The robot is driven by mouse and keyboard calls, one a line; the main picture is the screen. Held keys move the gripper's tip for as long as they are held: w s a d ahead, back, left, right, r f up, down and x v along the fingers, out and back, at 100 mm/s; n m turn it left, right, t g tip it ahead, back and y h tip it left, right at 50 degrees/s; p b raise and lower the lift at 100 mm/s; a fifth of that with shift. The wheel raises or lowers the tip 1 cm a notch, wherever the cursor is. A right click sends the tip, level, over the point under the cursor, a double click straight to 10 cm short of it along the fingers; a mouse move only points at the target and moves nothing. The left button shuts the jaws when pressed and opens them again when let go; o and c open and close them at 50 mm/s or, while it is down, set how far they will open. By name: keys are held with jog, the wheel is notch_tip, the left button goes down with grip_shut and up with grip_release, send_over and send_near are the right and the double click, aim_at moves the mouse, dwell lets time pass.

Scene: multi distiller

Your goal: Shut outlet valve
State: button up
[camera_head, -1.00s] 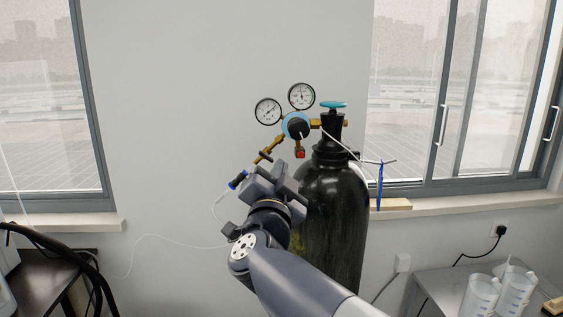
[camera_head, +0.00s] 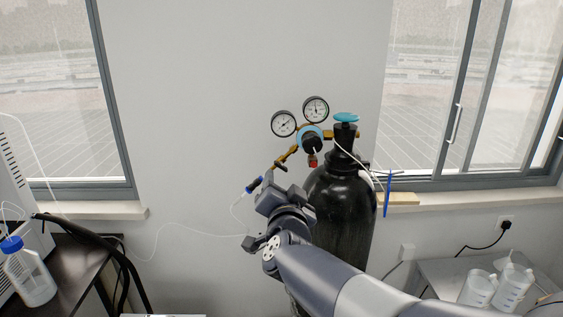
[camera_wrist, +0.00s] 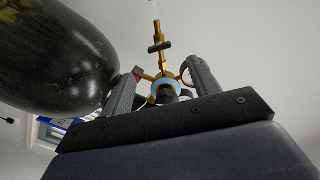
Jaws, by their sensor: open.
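A black cylinder (camera_head: 338,205) carries a brass regulator with a blue ring (camera_head: 312,138) and two round gauges.
The cylinder stands close to the right of my gripper; in the wrist view it (camera_wrist: 60,60) fills the upper left. A cyan top knob (camera_head: 346,118) sits on it. A thin white tube (camera_head: 190,229) trails left. A side table with beakers (camera_head: 480,287) is at right.

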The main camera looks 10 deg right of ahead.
aim_at(281, 168)
jog(key=w, duration=0.3)
jog(key=w+d, duration=0.1)
jog(key=w, duration=0.2)
jog(key=w+d+p, duration=0.1)
jog(key=w, duration=0.2)
jog(key=shift+w, duration=0.25)
jog(key=shift+c, duration=0.2)
jog(key=c, duration=0.9)
jog(key=shift+f, duration=0.1)
jog(key=shift+c, duration=0.2)
